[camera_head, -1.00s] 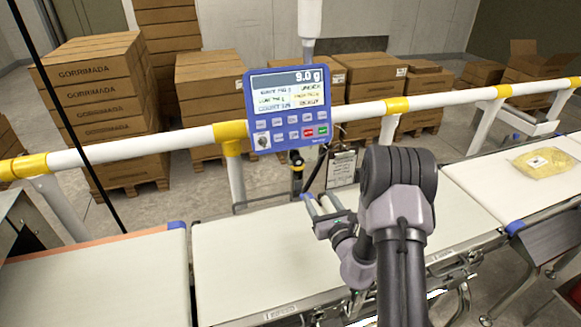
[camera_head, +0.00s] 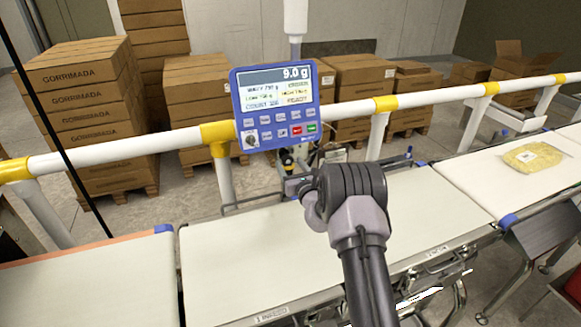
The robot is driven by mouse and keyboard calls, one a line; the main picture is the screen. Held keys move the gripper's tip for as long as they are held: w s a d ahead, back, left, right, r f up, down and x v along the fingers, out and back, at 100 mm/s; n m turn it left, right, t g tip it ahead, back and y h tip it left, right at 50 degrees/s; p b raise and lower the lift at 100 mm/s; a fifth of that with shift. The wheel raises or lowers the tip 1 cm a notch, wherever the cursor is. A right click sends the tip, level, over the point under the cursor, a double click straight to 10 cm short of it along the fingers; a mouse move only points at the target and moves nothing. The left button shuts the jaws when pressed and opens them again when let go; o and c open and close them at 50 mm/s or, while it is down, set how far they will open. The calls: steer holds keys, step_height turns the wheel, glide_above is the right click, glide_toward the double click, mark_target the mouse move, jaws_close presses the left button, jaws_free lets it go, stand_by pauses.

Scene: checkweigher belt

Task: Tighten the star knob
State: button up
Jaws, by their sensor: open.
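My arm reaches up from the bottom right over the middle belt, and its thick grey wrist fills the centre of the view. My gripper (camera_head: 293,186) shows only in part, left of the wrist at the belt's far edge, close under the display; it is open, and its fingertips are mostly hidden. A small dark fitting with a yellowish band (camera_head: 287,159) sits just beyond it, below the display. I cannot make out a star shape on it, so I cannot tell whether it is the star knob. Contact between gripper and fitting cannot be told.
The blue display (camera_head: 275,107) reads 9.0 g and hangs close above my gripper. A white and yellow rail (camera_head: 350,112) runs behind the belts. The middle belt (camera_head: 240,262) is bare. A yellow bag (camera_head: 532,157) lies on the right belt. Stacked cartons (camera_head: 85,105) stand behind.

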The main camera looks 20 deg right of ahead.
jaws_close()
steer(key=shift+m, duration=0.3)
steer(key=m+p, duration=0.2)
steer(key=m, duration=0.1)
steer(key=shift+r+m, duration=0.1)
steer(key=shift+m, duration=0.3)
steer(key=m+p, duration=0.2)
steer(key=m, duration=0.3)
steer(key=shift+m, duration=0.3)
steer(key=m+p, duration=0.1)
steer(key=m, duration=0.4)
steer(key=shift+m+p, duration=0.7)
steer(key=shift+m, duration=1.7)
